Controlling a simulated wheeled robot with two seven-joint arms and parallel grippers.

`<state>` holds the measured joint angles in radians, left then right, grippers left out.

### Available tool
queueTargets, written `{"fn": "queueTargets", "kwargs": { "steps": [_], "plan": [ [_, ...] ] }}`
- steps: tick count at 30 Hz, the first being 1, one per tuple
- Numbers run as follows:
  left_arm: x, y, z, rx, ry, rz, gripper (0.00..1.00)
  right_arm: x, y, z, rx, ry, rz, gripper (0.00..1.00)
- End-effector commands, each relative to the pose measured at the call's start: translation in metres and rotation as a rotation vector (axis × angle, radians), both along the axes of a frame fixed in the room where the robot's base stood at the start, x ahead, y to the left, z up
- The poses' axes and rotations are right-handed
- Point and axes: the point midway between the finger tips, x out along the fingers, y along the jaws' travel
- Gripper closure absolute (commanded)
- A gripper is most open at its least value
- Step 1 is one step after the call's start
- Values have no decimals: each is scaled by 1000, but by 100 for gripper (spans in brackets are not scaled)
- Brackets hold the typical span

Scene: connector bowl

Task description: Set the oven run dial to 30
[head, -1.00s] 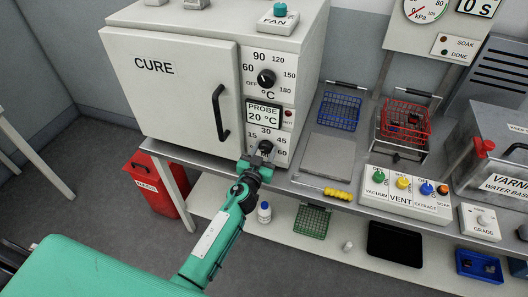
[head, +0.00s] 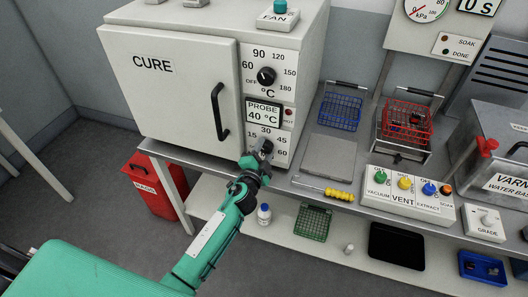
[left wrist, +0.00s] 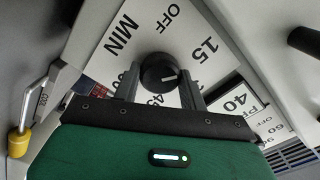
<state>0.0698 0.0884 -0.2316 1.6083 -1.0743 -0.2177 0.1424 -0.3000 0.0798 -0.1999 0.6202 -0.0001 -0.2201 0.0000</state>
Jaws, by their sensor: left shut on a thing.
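The oven (head: 170,95) is a white box marked CURE, and its control panel is on the right side of its front. My left gripper (head: 264,146) is at the lower dial, the run dial marked 15, 30, 45 and 60. In the left wrist view the black dial knob (left wrist: 158,73) sits between the two fingertips, and the gripper (left wrist: 160,85) is shut on it. The knob's white mark points right, between the 15 and 45 labels; the 30 label is hidden there. The head view hides most of the knob. My right gripper is not in view.
Above the dial are the probe display (head: 263,113), reading 40 °C, and the temperature knob (head: 266,76). The oven door handle (head: 220,116) sticks out just left of the panel. The vent button box (head: 405,198) and a yellow-handled tool (head: 338,194) lie to the right on the bench.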

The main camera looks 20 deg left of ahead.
Motion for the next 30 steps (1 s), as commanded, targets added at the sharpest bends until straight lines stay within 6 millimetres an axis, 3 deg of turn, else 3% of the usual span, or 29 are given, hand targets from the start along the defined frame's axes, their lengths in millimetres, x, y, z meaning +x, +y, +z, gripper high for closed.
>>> {"fn": "queueTargets", "kwargs": {
  "steps": [18,30],
  "plan": [
    [0,-1,-1,577,-18,-2,80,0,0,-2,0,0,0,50],
    [0,0,-1,832,-28,-1,80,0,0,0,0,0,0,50]
  ]
}}
